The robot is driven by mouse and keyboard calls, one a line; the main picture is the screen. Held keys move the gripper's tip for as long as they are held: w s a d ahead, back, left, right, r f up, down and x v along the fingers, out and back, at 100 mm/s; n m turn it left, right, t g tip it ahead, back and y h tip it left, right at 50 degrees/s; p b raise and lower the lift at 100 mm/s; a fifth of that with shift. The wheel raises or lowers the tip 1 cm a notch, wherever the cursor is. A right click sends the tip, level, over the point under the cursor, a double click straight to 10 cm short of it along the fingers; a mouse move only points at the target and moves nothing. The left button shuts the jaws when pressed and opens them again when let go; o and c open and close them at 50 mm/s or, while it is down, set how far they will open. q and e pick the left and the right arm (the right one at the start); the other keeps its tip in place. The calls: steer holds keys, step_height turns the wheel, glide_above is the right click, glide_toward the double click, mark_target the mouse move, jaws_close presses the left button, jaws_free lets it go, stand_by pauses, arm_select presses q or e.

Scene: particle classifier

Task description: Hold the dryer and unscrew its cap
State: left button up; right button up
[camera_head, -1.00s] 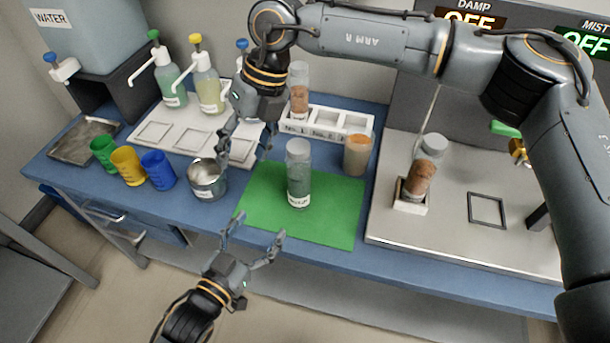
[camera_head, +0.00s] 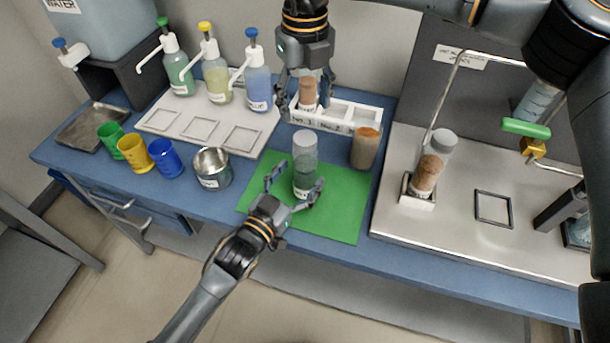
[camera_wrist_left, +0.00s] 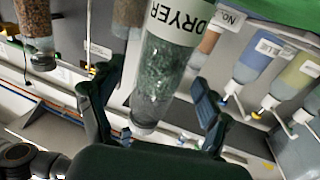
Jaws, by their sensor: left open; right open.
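The dryer (camera_head: 304,172) is a clear bottle with dark green contents and a pale cap (camera_head: 304,138). It stands upright on the green mat (camera_head: 340,222). In the left wrist view the dryer (camera_wrist_left: 165,75) appears upside down, its DRYER label towards the top. My left gripper (camera_head: 295,184) is open, with one finger on each side of the dryer's lower part. Its fingers (camera_wrist_left: 155,100) also flank the bottle in the left wrist view; contact is not clear. My right gripper (camera_head: 305,103) is open, pointing down, above the cap in the picture and overlapping the rack behind.
A white rack (camera_head: 350,117) with a brown-filled bottle stands behind. A brown-filled beaker (camera_head: 365,148) is right of the dryer, a metal cup (camera_head: 212,168) left. Pump bottles (camera_head: 217,75) stand at the back left. A metal tray (camera_head: 455,225) holds another brown-filled bottle (camera_head: 432,163).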

mark_target(305, 137)
arm_select(q)
steer(key=shift+x, duration=1.25)
jaws_close()
arm_select(e)
steer(key=m, duration=0.4)
steer(key=shift+m, duration=0.4)
steer(key=m, duration=1.7)
steer(key=shift+f+m, duration=0.4)
steer(key=shift+f, duration=3.6)
